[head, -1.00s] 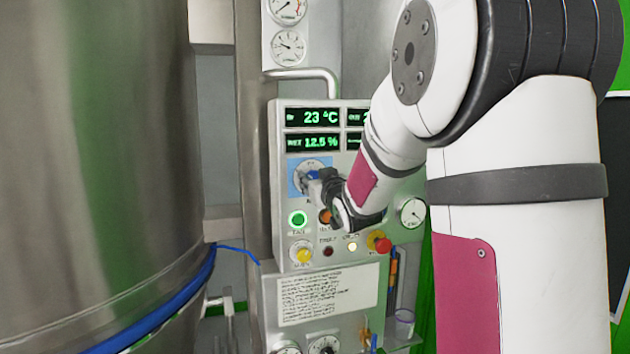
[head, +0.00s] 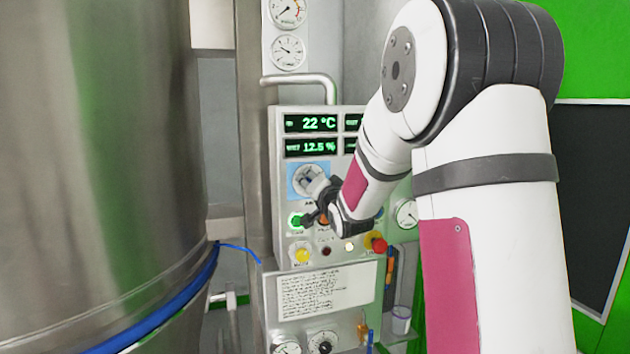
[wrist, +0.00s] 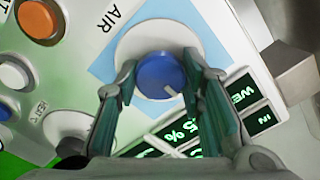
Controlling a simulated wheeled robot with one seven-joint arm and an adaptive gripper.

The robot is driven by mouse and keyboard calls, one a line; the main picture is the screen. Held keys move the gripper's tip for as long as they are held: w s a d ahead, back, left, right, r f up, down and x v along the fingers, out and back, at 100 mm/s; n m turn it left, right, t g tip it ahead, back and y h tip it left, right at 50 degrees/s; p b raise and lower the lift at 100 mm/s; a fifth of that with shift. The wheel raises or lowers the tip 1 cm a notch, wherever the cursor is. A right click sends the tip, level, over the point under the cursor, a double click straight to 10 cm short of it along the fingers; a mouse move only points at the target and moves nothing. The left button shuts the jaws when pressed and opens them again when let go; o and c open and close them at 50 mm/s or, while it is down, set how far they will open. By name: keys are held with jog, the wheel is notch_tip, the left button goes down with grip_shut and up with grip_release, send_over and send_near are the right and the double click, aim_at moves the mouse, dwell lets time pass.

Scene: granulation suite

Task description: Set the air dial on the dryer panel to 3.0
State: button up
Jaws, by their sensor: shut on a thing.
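The air dial is a blue knob (wrist: 160,74) with a white pointer mark, on a round pale plate over a light blue square marked AIR. In the wrist view its mark points to the lower right, toward the displays. My gripper (wrist: 160,68) has one finger on each side of the knob and is shut on it. The scale numbers cannot be read. In the head view my gripper (head: 312,192) partly covers the dial's plate (head: 304,171) on the dryer panel (head: 280,240).
Green displays (head: 311,123) sit above the dial, reading 22 °C and 12.5 %. Close by are a lit green button (head: 296,221), an orange button (wrist: 40,20), a yellow knob (head: 301,253) and a red knob (head: 376,243). A large steel vessel (head: 100,150) stands at left.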

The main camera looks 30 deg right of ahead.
jog(key=shift+d+m+p, duration=0.1)
jog(key=shift+m+p, duration=3.7)
jog(key=shift+m, duration=2.3)
jog(key=o, duration=1.1)
jog(key=shift+o, duration=0.2)
jog(key=v, duration=1.2)
